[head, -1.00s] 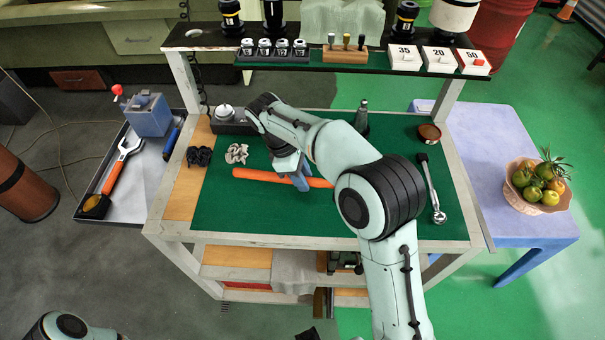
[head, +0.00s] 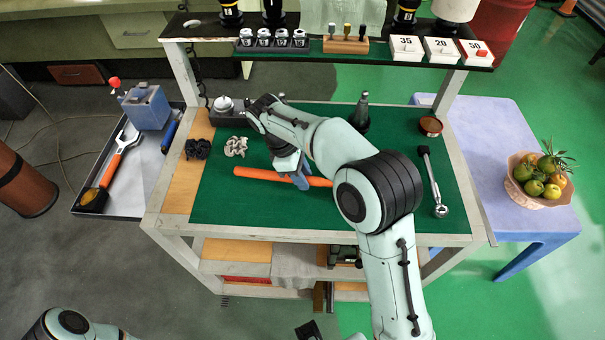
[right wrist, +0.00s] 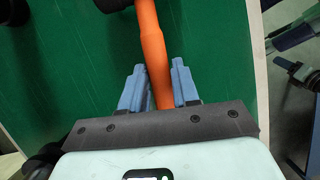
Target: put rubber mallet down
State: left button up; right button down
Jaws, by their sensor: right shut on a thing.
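The rubber mallet shows as a long orange handle (head: 262,174) lying crosswise over the green mat (head: 240,206) of the cart. My right gripper (head: 297,178) is shut around the handle. In the right wrist view the orange handle (right wrist: 152,50) passes between the blue fingers of the right gripper (right wrist: 158,82). The mallet's head is hidden behind my right arm in the head view. The handle is on or just above the mat; I cannot tell which.
A ratchet (head: 432,180) lies at the mat's right. A dark bottle (head: 361,114) and a small round tin (head: 430,125) stand at the back. Grey (head: 236,146) and black (head: 198,149) small parts lie at the left. The mat's front strip is clear.

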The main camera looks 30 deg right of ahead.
pick_arm(q)
jog(key=shift+f, duration=0.1)
pick_arm(e)
jog(key=shift+f, duration=0.4)
dwell(0.3)
jog(key=c, duration=0.8)
grip_release()
jog(key=shift+o, duration=0.2)
pick_arm(q)
jog(key=r+p, duration=0.1)
jog(key=w+r+p, duration=0.1)
jog(key=r, duration=0.1)
jog(key=w+r+p, duration=0.1)
jog(key=shift+w+r+p, duration=0.1)
jog(key=shift+r+p, duration=0.15)
jog(key=shift+p, duration=0.05)
pick_arm(e)
jog(key=v, duration=1.3)
jog(key=shift+r, duration=0.25)
